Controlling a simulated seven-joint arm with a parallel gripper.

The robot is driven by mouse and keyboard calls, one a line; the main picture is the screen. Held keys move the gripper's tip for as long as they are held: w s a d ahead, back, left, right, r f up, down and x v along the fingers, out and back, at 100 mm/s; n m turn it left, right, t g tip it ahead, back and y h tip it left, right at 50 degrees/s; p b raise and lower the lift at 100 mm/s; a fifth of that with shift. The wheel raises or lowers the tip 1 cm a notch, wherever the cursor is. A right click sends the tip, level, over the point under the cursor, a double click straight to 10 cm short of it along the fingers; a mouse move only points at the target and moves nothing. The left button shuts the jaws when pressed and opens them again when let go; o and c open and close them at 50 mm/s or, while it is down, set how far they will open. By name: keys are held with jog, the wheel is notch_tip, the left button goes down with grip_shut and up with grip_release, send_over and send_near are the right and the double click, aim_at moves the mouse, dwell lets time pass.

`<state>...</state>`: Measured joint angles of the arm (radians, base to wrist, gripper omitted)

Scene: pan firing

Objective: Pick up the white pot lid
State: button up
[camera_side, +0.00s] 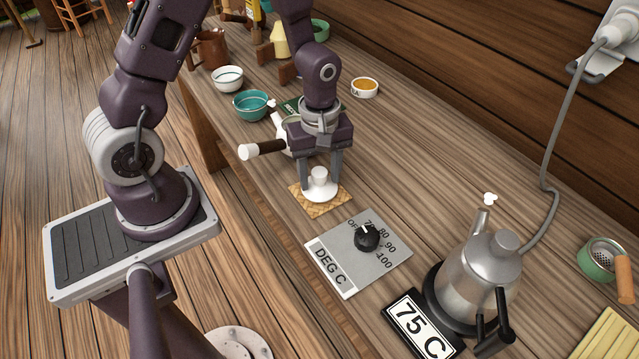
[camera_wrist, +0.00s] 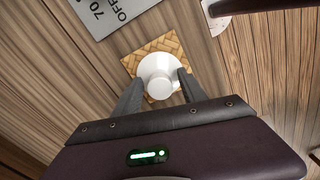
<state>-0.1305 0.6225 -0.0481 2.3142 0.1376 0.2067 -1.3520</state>
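The white pot lid (camera_side: 321,192) lies on a small woven mat (camera_side: 300,198), with its round knob facing up. In the wrist view the lid (camera_wrist: 158,74) sits on the mat (camera_wrist: 172,43) just beyond my fingertips. My gripper (camera_side: 321,174) is open and points down over the lid. Its two fingers are apart, one on each side of the knob in the side view. I cannot tell whether the fingers touch the lid. A white pot with a brown handle (camera_side: 268,147) stands behind, partly hidden by my gripper.
A grey temperature panel with a black dial (camera_side: 367,237) lies close to the mat. A metal kettle (camera_side: 477,275) and a "75 C" display (camera_side: 423,323) stand farther right. A teal bowl (camera_side: 251,105), a white bowl (camera_side: 227,79) and a small orange-filled bowl (camera_side: 364,88) are behind.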

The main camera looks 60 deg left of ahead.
aim_at(320, 169)
jog(key=shift+c, duration=1.4)
jog(key=shift+r, duration=0.3)
grip_shut()
jog(key=r, duration=0.9)
jog(key=shift+w+a, duration=0.15)
jog(key=shift+a, duration=0.05)
jog(key=w+a+r+n, duration=0.1)
jog(key=a+r+n, duration=0.1)
jog(key=a, duration=0.5)
jog(key=w+a+r+n, duration=0.1)
jog(key=a+r+n, duration=0.1)
jog(key=a+n, duration=0.2)
jog(key=a, duration=0.2)
jog(key=shift+w+a+r, duration=0.35)
jog(key=shift+w+a, duration=0.05)
